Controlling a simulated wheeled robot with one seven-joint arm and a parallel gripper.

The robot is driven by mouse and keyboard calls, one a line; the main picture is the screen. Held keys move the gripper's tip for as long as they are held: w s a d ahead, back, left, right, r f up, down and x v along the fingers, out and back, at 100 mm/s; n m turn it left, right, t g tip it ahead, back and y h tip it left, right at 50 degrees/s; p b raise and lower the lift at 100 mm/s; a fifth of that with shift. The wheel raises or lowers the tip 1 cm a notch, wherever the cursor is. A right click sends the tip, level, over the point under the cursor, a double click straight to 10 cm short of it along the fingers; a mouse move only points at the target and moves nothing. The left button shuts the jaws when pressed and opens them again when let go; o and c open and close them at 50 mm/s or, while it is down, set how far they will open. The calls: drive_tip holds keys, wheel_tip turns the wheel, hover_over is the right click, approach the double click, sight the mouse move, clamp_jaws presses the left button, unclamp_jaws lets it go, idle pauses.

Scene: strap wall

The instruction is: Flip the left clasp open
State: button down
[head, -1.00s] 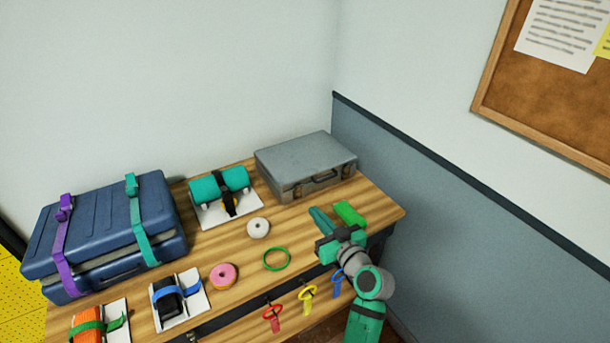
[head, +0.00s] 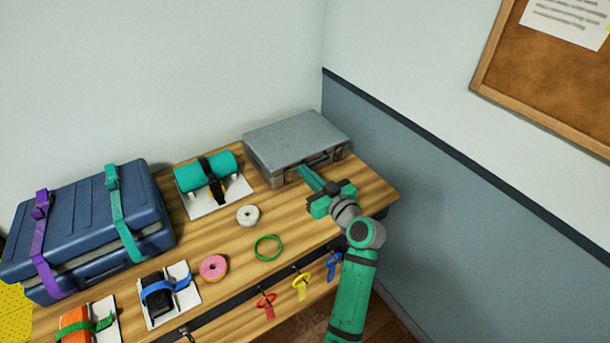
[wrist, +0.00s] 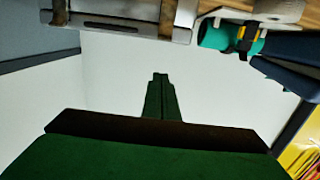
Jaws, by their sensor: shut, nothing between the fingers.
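The grey case (head: 296,138) lies closed at the back right of the bench. Its left clasp (head: 282,180) is on the front face, just left of my fingertips in the head view. In the wrist view, a clasp (wrist: 182,14) shows at the right end of the case front, with the handle (wrist: 105,24) to its left. My gripper (head: 303,171) is shut and empty, its green fingers pointing at the case front near the left clasp. In the wrist view the fingertips (wrist: 160,76) appear below the case. I cannot tell whether they touch it.
A teal roll (head: 193,174) on a white board stands left of the case. A white ring (head: 248,215), a green hoop (head: 267,247) and a pink ring (head: 213,267) lie nearer. A blue suitcase (head: 80,215) stands at the left. A wall rises close on the right.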

hover_over(290, 177)
drive_tip(key=s, duration=0.2)
drive_tip(key=f, duration=0.1)
drive_tip(key=s+d+f, duration=0.1)
drive_tip(key=f, duration=0.2)
drive_tip(key=shift+s+d+f, duration=0.1)
drive_tip(key=shift+s+d, duration=0.05)
drive_tip(key=shift+d, duration=0.1)
